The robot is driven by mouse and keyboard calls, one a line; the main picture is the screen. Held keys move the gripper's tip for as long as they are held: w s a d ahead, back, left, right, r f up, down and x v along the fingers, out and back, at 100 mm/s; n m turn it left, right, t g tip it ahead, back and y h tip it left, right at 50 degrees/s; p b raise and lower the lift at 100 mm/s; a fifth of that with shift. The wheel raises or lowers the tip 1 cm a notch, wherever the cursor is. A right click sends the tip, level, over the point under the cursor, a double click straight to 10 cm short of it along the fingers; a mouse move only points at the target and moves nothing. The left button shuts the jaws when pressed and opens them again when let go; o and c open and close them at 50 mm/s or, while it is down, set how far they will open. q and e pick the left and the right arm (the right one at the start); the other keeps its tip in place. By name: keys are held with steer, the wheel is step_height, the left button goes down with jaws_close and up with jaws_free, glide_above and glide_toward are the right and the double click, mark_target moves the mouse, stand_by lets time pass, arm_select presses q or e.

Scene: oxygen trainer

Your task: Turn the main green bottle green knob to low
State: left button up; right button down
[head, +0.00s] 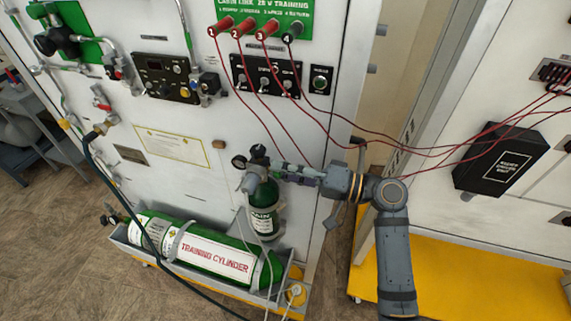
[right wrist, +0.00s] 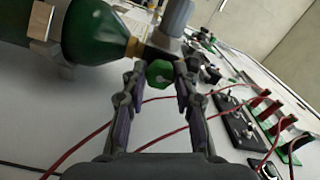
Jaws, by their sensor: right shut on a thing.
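The main green bottle (head: 264,222) stands upright against the white panel, with part of its "MAIN" label showing. Its valve and gauge are at its top. My right gripper (head: 277,171) reaches in from the right at valve height. In the right wrist view the green knob (right wrist: 158,72) sits between the two fingers of my right gripper (right wrist: 160,75), which is shut on it. The bottle (right wrist: 95,32) fills the upper left of that view. Which setting the knob is at cannot be read. My left gripper is not in view.
A green training cylinder (head: 205,252) lies in a tray below and left. Red leads (head: 310,131) run from the panel above my right arm to the right. A black box (head: 501,160) is mounted on the right cabinet. A dark hose (head: 130,200) hangs at left.

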steer(key=shift+m+p, duration=0.35)
steer(key=shift+m, duration=0.15)
steer(key=c, duration=1)
jaws_free()
steer(key=shift+v, duration=6.05)
